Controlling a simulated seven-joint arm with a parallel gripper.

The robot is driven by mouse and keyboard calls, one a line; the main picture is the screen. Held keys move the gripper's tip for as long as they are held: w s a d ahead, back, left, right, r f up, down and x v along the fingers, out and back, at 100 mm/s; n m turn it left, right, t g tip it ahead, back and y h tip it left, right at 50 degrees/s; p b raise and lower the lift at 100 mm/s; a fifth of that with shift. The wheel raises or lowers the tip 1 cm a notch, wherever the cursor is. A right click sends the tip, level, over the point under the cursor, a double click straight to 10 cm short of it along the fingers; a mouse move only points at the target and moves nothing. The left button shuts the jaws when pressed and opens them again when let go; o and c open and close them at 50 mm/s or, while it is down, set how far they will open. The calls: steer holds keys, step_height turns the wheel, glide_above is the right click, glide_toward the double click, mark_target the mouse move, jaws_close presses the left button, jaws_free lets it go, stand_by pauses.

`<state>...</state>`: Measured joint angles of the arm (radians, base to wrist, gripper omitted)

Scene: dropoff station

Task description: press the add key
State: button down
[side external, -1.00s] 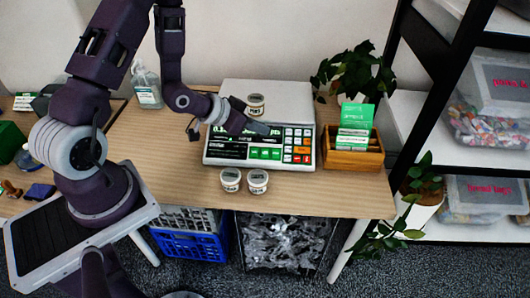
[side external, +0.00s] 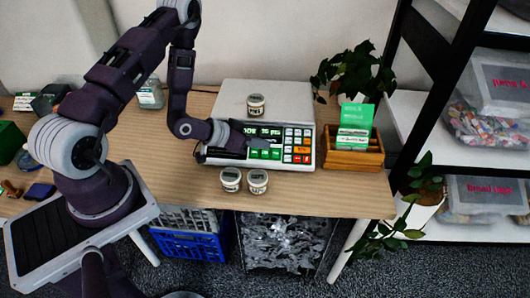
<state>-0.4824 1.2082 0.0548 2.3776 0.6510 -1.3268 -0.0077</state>
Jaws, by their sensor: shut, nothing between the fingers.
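The counting scale (side external: 222,158) stands on the wooden table, with a lit green display (side external: 264,131) and a keypad of green, white and orange keys (side external: 288,147). Which key is the add key cannot be read at this size. My gripper (side external: 256,143) is shut and empty, low over the left part of the keypad by the green keys. I cannot tell whether its tips touch a key.
The table's front right is clear.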

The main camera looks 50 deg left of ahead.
mark_target(272, 152)
steer(key=shift+w+a+f, duration=0.15)
steer(key=shift+f, duration=0.4)
steer(key=shift+w+a+f, duration=0.15)
steer(key=shift+w+f, duration=0.05)
steer(key=shift+f, duration=0.3)
steer(key=shift+w+a+f, duration=0.15)
steer(key=shift+f, duration=0.4)
steer(key=shift+f, duration=0.1)
stand_by(0.7)
steer(key=shift+w+a+f, duration=0.1)
steer(key=shift+a+f, duration=0.05)
steer(key=shift+f, duration=0.15)
steer(key=shift+w+a+f, duration=0.1)
steer(key=shift+f, duration=0.25)
stand_by(0.5)
steer(key=shift+r, duration=0.1)
steer(key=shift+s+d+r, duration=0.2)
steer(key=shift+d+r, duration=0.05)
steer(key=shift+r, duration=0.4)
steer(key=shift+s+d+r, duration=0.25)
steer(key=shift+r, duration=0.5)
steer(key=shift+s+d+r, duration=0.2)
steer(key=shift+s+r, duration=0.05)
steer(key=shift+r, duration=0.55)
steer(key=shift+s+d+r, duration=0.25)
steer(key=shift+r, duration=0.5)
